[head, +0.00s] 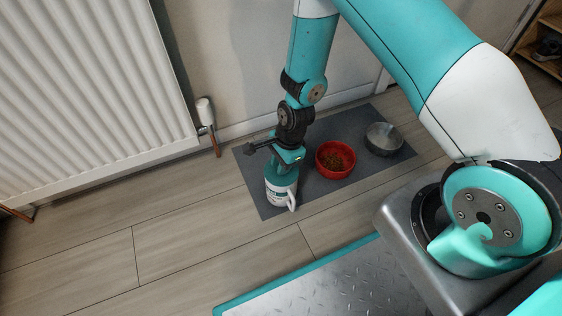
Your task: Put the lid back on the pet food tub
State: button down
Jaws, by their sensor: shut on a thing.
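The pet food tub (280,193) is white with a printed label and a side handle. It stands upright on the left end of a grey mat. A dark teal lid (272,173) is at the top of the tub, under my gripper (286,165). My gripper points down over the tub and is shut on the lid. The fingertips are small and partly hidden by the gripper body. I cannot tell whether the lid rests fully seated on the rim or sits slightly above it.
A red bowl of kibble (335,160) stands just right of the tub on the grey mat (320,188). A metal bowl (384,139) is farther right. A white radiator (90,90) and its valve (205,112) are at left. The wooden floor in front is clear.

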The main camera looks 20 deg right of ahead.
dwell(0.4)
jog(key=shift+c, duration=2.1)
grip_release()
jog(key=shift+a+p+v, duration=0.25)
jog(key=shift+p+v, duration=0.9)
jog(key=shift+p, duration=0.05)
jog(key=shift+a+p+v, duration=0.25)
jog(key=shift+p+v, duration=0.9)
jog(key=shift+p, duration=0.1)
jog(key=shift+a+p+v, duration=0.2)
jog(key=shift+p+v, duration=0.95)
jog(key=shift+p, duration=0.05)
jog(key=shift+r, duration=0.15)
grip_shut()
